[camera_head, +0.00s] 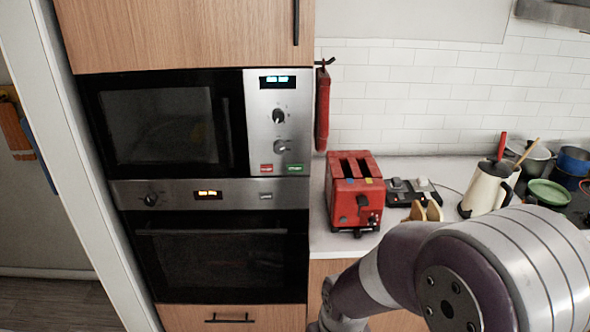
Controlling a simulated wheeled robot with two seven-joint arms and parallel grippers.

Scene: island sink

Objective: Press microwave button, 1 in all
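The microwave (170,122) is built into the wooden cabinet at the left, with its dark door shut. My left gripper is not in view.
An oven (220,255) sits directly below the microwave. A red toaster (354,190) stands on the counter (323,232) right of the panel. A red object (322,108) hangs beside the cabinet. A cream jug (485,190) and pots (530,158) stand farther right.

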